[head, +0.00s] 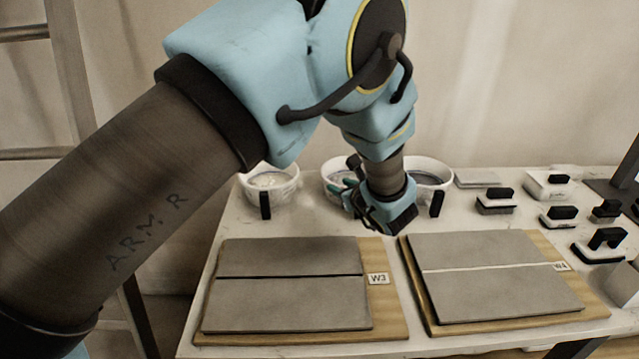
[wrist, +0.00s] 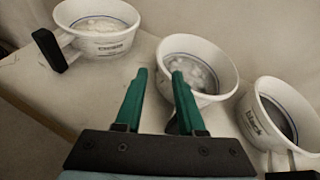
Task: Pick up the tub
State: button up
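Three white tubs with black handles stand in a row at the back of the table. The left tub (head: 270,183) holds white contents; it also shows in the wrist view (wrist: 97,25). The middle tub (wrist: 205,53) holds pale lumpy contents and is partly hidden behind my gripper in the head view. The right tub (wrist: 280,117) looks darker inside, and in the head view (head: 428,168) it is partly behind my arm. The fingertips are at the near side of the middle tub; contact cannot be told.
Two wooden boards with grey tiles, labelled W3 (head: 378,279) and W4 (head: 562,267), lie at the front of the table (head: 225,228). Several black-handled blocks (head: 497,200) stand at the right. A ladder (head: 62,70) stands at the left.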

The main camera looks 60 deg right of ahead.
aim_at(326, 178)
jog(key=p+x, duration=0.3)
jog(key=x, duration=0.6)
jog(key=shift+w+d, duration=0.15)
jog(key=shift+w, duration=0.05)
jog(key=shift+w+d+f, duration=0.35)
jog(key=shift+w, duration=0.05)
jog(key=shift+c, duration=0.3)
grip_shut()
jog(key=shift+a+f, duration=0.1)
jog(key=shift+f, duration=0.05)
dwell(0.3)
